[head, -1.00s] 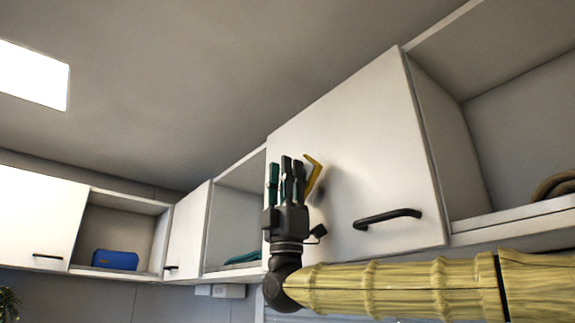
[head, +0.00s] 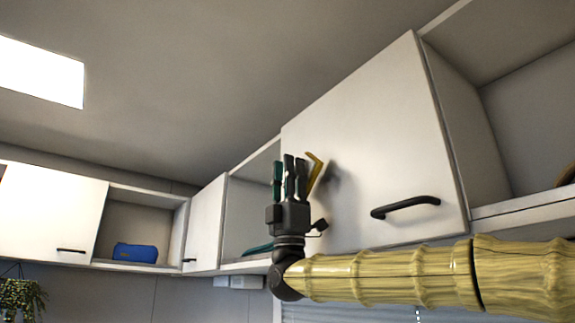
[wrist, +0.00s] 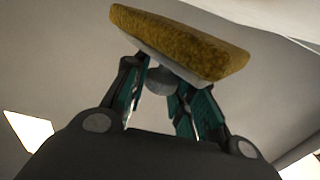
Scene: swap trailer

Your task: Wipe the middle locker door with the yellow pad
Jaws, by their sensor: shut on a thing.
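The yellow pad (head: 315,171) shows edge-on and tilted in the head view. In the wrist view the pad (wrist: 180,42) has a rough yellow face and a pale backing. My gripper (head: 290,172) points up and is shut on the pad's backing; its fingers also show in the wrist view (wrist: 160,84). A large white locker door (head: 375,150) with a black handle (head: 405,206) is shut behind and right of the gripper. The pad is by its left part, with a shadow beside it; I cannot tell whether they touch.
A narrower white door (head: 206,225) and another white door (head: 50,215) are farther left. Open compartments lie between doors, one with a blue case (head: 135,252), one with a teal item (head: 258,248). A plant (head: 20,298) hangs at lower left.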

